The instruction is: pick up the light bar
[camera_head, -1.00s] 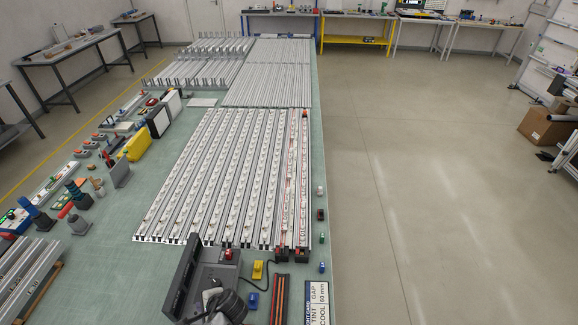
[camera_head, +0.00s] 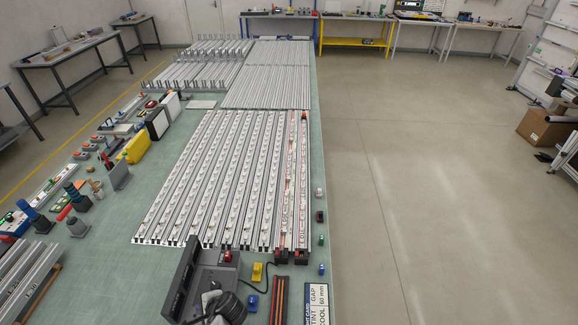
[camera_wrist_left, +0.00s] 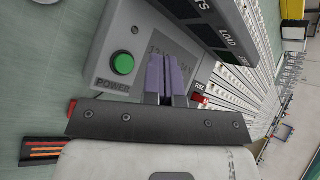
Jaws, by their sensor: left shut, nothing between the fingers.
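Long silver light bars with rows of white studs lie side by side on the green bench in the head view. Their near ends stop at the middle of the bench. The two rightmost bars, including this red-marked light bar (camera_head: 303,190), have dark end pieces. Which bar the task means I cannot tell. My left gripper (camera_wrist_left: 166,75) shows in the left wrist view with its purple-grey fingers together and empty. It is over a grey power unit (camera_head: 219,263) with a green button, apart from the bars. My right gripper is not in view.
The unit's tall dark panel (camera_head: 183,280) rises beside the left fingers. A yellow block (camera_head: 257,271), a blue block (camera_head: 252,303) and dark-and-orange strips (camera_head: 279,300) lie right of it. Tools crowd the bench's left side. The floor (camera_head: 430,190) on the right is clear.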

